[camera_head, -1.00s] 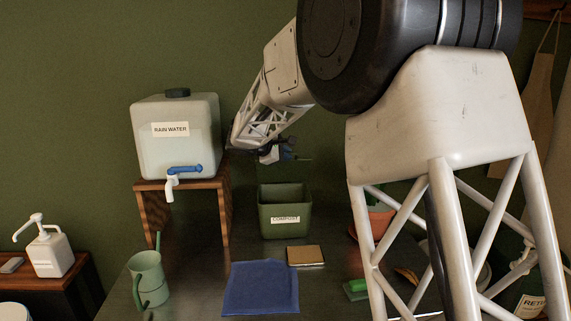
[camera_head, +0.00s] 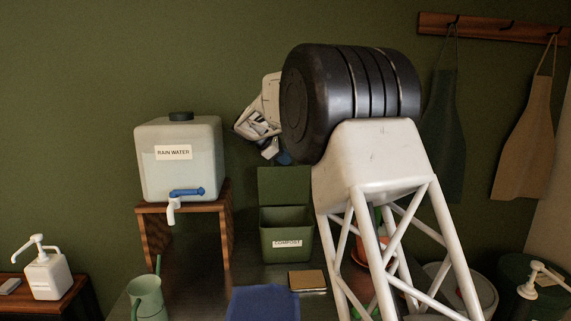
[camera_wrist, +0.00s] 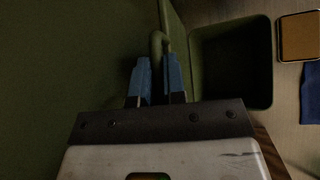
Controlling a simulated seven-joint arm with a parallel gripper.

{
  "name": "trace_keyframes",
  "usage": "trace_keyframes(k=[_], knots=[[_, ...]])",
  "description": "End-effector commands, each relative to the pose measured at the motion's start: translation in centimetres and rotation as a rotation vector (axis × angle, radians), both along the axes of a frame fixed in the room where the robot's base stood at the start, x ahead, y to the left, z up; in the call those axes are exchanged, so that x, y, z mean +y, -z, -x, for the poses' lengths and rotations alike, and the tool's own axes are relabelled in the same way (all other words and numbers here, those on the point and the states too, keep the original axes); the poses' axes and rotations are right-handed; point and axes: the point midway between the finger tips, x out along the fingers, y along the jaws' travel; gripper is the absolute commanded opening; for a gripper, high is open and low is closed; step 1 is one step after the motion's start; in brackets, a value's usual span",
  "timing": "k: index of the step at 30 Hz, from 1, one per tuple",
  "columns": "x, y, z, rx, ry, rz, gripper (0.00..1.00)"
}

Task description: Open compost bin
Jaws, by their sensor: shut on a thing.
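The green compost bin (camera_head: 287,246) stands on the dark table with its label facing me and its top open. Its lid (camera_head: 284,186) stands about upright at the back of the bin. In the wrist view the open bin (camera_wrist: 268,60) lies right of my fingers, and the lid (camera_wrist: 181,45) shows nearly edge-on. My gripper (camera_wrist: 158,82) has blue fingertips shut on the green loop handle (camera_wrist: 157,42) of the lid. In the head view my gripper (camera_head: 282,157) is just above the lid, mostly hidden by my arm.
A rain water tank (camera_head: 178,170) sits on a wooden stand (camera_head: 154,240) left of the bin. A green watering can (camera_head: 147,298), blue cloth (camera_head: 262,303) and small brown box (camera_head: 307,281) lie in front. The green wall is behind.

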Motion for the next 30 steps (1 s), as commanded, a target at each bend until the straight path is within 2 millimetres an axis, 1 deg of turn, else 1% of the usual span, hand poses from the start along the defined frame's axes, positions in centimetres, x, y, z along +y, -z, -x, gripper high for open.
trace_keyframes(k=[1, 7, 15, 21, 30], knots=[[0.0, 0.0, -0.7, 0.025, 0.000, 0.000, 0.00], [0.0, -0.1, -2.7, 0.127, 0.001, 0.000, 0.00], [0.0, -0.1, -4.5, 0.119, -0.001, 0.001, 0.00], [0.0, 0.0, -5.1, 0.119, -0.001, 0.001, 0.00], [0.0, 0.0, -5.2, 0.119, 0.000, 0.000, 0.00]])
